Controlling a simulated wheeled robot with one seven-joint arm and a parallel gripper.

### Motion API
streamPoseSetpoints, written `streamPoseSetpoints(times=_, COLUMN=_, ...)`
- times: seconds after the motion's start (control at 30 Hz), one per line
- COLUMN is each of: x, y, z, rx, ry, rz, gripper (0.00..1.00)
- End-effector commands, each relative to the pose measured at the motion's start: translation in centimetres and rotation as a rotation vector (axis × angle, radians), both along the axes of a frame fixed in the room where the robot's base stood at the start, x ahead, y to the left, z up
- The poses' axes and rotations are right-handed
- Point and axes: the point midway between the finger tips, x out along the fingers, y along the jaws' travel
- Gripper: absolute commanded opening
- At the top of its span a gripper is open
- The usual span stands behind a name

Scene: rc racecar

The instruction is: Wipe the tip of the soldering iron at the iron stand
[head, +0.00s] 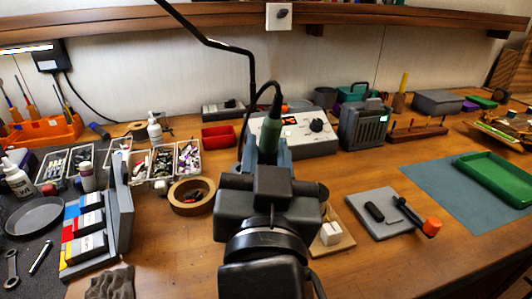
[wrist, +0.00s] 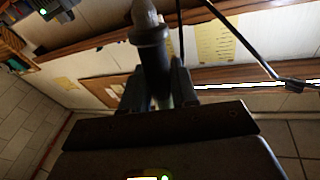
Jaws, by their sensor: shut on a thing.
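My gripper (head: 268,155) is in the middle of the head view, shut around the soldering iron (head: 270,133), whose green handle stands upright above the fingers. A black cord loops from the handle's top. The iron's tip is hidden behind my gripper and wrist. In the wrist view my gripper (wrist: 160,90) is shut on the dark handle of the iron (wrist: 152,52), with a grey end at the top. The soldering station (head: 305,128), with a dial and display, stands behind.
A tape roll (head: 192,196) and a red bin (head: 218,136) are left of my gripper. A white block (head: 330,233) on a small tray and a grey plate (head: 383,224) with dark parts lie right. A vented grey box (head: 364,123) stands behind. The front right wood is clear.

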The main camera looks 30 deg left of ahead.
Motion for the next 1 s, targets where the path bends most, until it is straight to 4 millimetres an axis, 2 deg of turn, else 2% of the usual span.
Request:
streamPoseSetpoints(times=0.37, x=0.0, y=0.0, z=0.2, rx=0.000, ry=0.000, rz=0.000, gripper=0.02)
streamPoseSetpoints(times=1.0, x=0.0, y=0.0, z=4.7, rx=0.001, ry=-0.001, rz=-0.001, gripper=0.02)
